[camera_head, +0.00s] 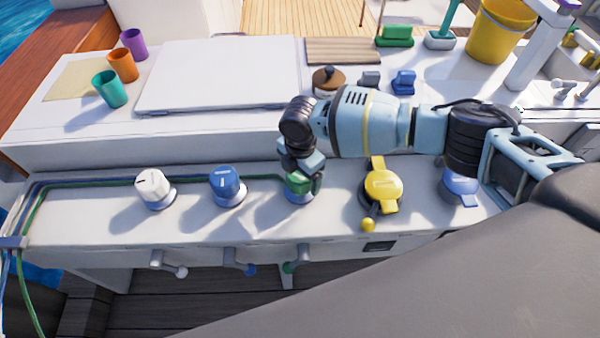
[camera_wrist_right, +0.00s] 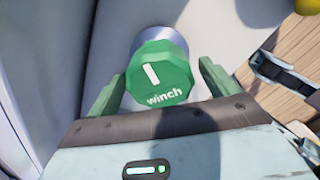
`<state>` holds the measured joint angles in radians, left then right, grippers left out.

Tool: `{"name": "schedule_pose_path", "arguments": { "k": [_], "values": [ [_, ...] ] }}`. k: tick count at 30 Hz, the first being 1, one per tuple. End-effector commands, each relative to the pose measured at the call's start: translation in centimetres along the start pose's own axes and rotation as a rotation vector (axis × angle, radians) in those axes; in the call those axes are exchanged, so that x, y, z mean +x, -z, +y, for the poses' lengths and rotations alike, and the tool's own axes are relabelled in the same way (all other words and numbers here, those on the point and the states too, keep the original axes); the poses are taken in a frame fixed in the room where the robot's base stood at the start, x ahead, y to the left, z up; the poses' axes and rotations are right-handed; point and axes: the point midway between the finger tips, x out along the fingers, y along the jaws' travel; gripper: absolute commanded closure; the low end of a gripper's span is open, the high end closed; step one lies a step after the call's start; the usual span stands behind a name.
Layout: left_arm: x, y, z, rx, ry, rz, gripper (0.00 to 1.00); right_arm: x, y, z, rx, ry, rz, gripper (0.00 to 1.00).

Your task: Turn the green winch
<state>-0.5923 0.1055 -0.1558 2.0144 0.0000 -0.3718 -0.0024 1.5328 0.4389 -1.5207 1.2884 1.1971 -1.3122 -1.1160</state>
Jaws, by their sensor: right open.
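The green winch (camera_head: 298,184) is a faceted knob on a silver base on the white bench. In the right wrist view its green top (camera_wrist_right: 160,77) shows a white bar and the word "winch". My right gripper (camera_head: 303,178) is over the green winch from above. In the wrist view the right gripper (camera_wrist_right: 160,90) is open, with one green finger on each side of the knob. I cannot tell whether the fingers touch it. In the head view the gripper partly hides the winch. My left gripper is not in view.
A blue knob (camera_head: 225,182) and a white knob (camera_head: 152,186) stand to the left. A yellow winch with a handle (camera_head: 384,186) stands close on the right, under my right arm. Small levers hang below the bench front. A raised white ledge (camera_head: 200,130) runs behind.

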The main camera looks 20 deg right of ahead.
Motion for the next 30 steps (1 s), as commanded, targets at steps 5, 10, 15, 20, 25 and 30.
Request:
{"name": "schedule_pose_path", "arguments": {
  "k": [5,10,15,20,25,30],
  "values": [
    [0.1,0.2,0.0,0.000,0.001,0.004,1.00,0.0,0.0,0.0,0.000,0.000,0.000,0.28],
    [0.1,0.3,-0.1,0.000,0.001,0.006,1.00,0.0,0.0,0.0,0.000,0.000,0.000,0.51],
    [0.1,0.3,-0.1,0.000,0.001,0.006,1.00,-0.1,0.0,0.0,0.002,0.001,0.000,0.59],
    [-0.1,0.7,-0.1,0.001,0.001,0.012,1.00,-0.1,0.1,0.0,0.030,0.001,0.001,0.59],
    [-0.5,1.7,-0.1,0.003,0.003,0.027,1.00,-0.3,0.1,0.0,0.109,0.001,0.002,0.59],
    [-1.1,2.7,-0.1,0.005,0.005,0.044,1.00,-0.4,0.2,0.0,0.236,0.000,0.003,0.59]
  ]
}}
